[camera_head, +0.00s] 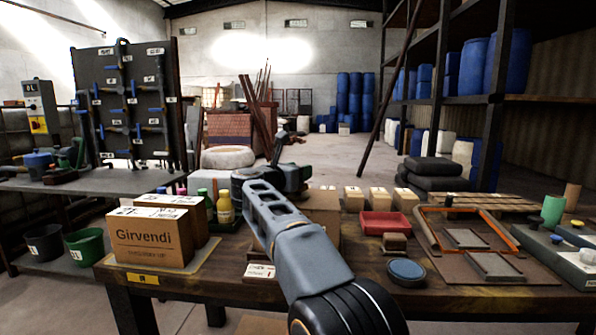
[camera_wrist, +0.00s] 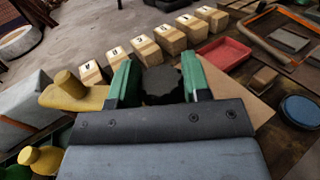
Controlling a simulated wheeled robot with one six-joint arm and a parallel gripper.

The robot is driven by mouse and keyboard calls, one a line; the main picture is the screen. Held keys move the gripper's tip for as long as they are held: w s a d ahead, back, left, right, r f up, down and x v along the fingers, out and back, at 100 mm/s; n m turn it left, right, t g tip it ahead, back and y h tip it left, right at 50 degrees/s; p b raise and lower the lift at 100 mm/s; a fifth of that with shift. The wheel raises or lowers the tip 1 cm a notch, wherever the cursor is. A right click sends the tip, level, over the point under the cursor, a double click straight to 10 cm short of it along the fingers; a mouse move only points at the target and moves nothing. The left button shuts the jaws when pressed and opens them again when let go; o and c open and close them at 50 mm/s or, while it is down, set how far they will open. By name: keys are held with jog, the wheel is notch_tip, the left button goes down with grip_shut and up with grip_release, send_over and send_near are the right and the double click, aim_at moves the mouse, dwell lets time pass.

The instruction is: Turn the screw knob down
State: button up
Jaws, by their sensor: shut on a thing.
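The screw knob (camera_wrist: 162,86) is black with a scalloped rim. In the wrist view it sits between the two green fingers of my gripper (camera_wrist: 160,78), which is shut on it from both sides. The knob's lower part and whatever it screws into are hidden behind the gripper body. In the head view my gripper (camera_head: 285,178) is over the wooden table, above a brown cardboard box (camera_head: 325,212). I cannot make out the knob clearly there because my arm covers it.
Several labelled wooden blocks (camera_head: 378,199) stand behind and right. A red tray (camera_head: 388,224), a blue disc (camera_head: 407,270) and an orange-edged frame (camera_head: 424,236) lie right. Yellow bottles (camera_head: 225,207) and a Girvendi box (camera_head: 148,240) stand left. Bare tabletop (camera_head: 440,292) shows at the front right.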

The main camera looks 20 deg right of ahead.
jog(key=o, duration=0.9)
jog(key=p+v, duration=0.2)
jog(key=v, duration=1.1)
jog(key=shift+s+a, duration=0.2)
jog(key=shift+a, duration=0.15)
